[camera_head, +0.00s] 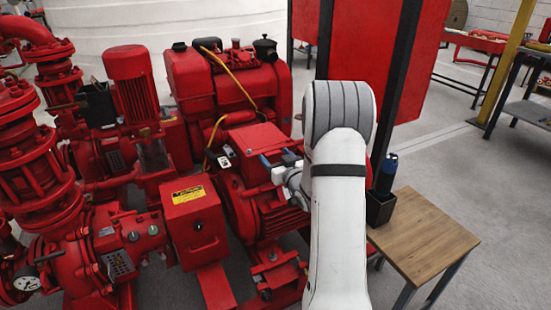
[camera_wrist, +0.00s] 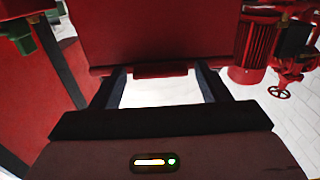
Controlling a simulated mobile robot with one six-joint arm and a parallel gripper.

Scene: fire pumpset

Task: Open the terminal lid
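The terminal lid (camera_head: 255,137) is the red top of the box on the red motor (camera_head: 262,195), in the middle of the head view. It looks shut. In the wrist view a broad red face (camera_wrist: 160,35), likely the lid or its box, fills the top middle, with a narrow red tab (camera_wrist: 160,71) on its lower edge. My gripper (camera_head: 276,158) is at the front right of the box. In the wrist view my gripper (camera_wrist: 162,78) has its fingers apart, one on each side of the tab, with a gap on both sides. It holds nothing.
A red control box with a yellow label (camera_head: 195,215) stands left of the motor. A wooden table (camera_head: 425,235) with a dark holder and bottle (camera_head: 383,185) is at the right. A red panel (camera_head: 345,50) stands behind my arm. Grey floor is open at far right.

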